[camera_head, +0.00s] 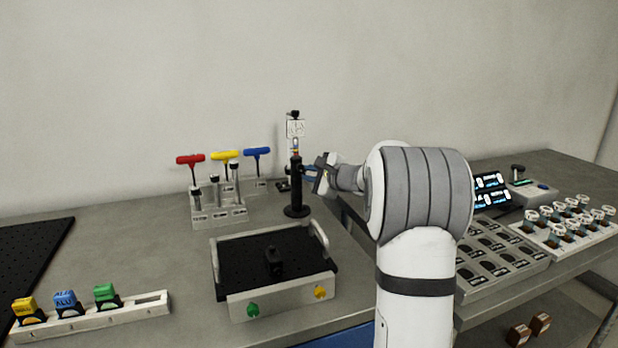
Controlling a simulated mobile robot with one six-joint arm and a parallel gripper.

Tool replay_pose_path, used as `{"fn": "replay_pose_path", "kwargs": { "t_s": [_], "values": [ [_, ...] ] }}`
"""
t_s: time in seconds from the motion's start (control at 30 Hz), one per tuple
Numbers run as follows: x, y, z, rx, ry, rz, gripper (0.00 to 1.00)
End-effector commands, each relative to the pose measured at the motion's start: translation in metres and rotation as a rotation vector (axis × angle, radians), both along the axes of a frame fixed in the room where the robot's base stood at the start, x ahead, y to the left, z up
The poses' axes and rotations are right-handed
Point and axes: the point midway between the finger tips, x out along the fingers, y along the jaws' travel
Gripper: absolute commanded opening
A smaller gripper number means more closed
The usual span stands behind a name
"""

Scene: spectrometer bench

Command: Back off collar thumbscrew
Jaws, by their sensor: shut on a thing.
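A black post (296,190) stands upright on a round black base (297,211) at the back of the bench, near the wall. Its collar is near the top, with a small orange and blue part above it. My gripper (309,172) reaches in from the right, roughly level, at the upper part of the post. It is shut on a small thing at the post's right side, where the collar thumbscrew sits. The jaws hide the thumbscrew, so its turn and depth cannot be told.
A rack (220,214) with red, yellow and blue T-handle tools stands left of the post. A black-topped tray (290,262) with handles lies in front. A labelled block rail (95,318) is at front left. A grey slotted tray (500,262) and white knob rack (565,238) are at right.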

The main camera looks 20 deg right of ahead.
Motion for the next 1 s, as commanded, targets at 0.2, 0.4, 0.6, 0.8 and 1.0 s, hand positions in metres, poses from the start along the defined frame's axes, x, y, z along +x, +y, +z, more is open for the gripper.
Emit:
{"fn": "replay_pose_path", "kwargs": {
  "t_s": [0.2, 0.4, 0.6, 0.8, 1.0],
  "values": [
    [0.000, 0.000, 0.000, 0.000, 0.000, 0.001, 0.28],
    [0.000, 0.001, 0.000, 0.000, 0.000, 0.001, 0.37],
    [-0.004, -0.001, 0.001, 0.000, 0.000, 0.000, 0.37],
    [-0.031, -0.012, 0.009, -0.001, -0.002, -0.002, 0.37],
    [-0.060, -0.023, 0.015, -0.001, -0.001, -0.001, 0.37]
  ]
}}
